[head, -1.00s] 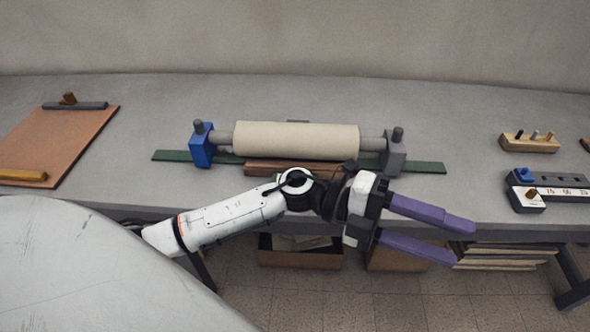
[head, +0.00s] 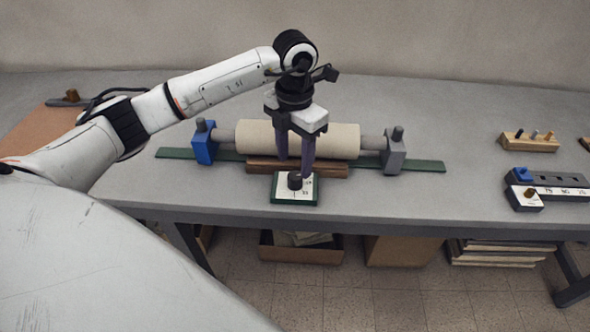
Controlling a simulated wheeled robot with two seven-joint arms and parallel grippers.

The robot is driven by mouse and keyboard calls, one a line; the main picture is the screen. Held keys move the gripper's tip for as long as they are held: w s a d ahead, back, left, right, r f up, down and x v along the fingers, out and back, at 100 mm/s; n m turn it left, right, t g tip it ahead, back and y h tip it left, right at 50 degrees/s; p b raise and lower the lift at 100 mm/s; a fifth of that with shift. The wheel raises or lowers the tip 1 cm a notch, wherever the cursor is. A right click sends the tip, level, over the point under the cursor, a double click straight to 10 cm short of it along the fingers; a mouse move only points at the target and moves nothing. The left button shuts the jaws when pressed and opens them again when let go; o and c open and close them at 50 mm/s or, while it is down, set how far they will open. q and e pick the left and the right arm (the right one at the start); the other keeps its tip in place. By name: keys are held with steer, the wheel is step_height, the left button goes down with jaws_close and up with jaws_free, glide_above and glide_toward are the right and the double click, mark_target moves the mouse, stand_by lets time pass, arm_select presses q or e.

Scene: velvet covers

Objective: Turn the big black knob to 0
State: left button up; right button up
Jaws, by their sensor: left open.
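The big black knob (head: 295,180) stands on a small panel (head: 282,193) with a white face and a dark green base, near the table's front edge. Small dark marks show on the white face, too small to read. My left gripper (head: 296,173) points down from above, with its two purple fingers apart. I cannot tell whether either finger touches the knob. My right gripper is out of view.
A cream roller (head: 340,141) lies between a blue block (head: 203,148) and a grey block (head: 394,155), just behind the panel. A wooden strip (head: 333,170) lies before it. A grey device with a white scale (head: 560,190) and a wooden peg block (head: 530,143) sit at the right.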

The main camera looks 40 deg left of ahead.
mark_target(295, 175)
arm_select(q)
steer(key=shift+f, duration=2.4)
steer(key=shift+c, duration=0.2)
steer(key=c, duration=1)
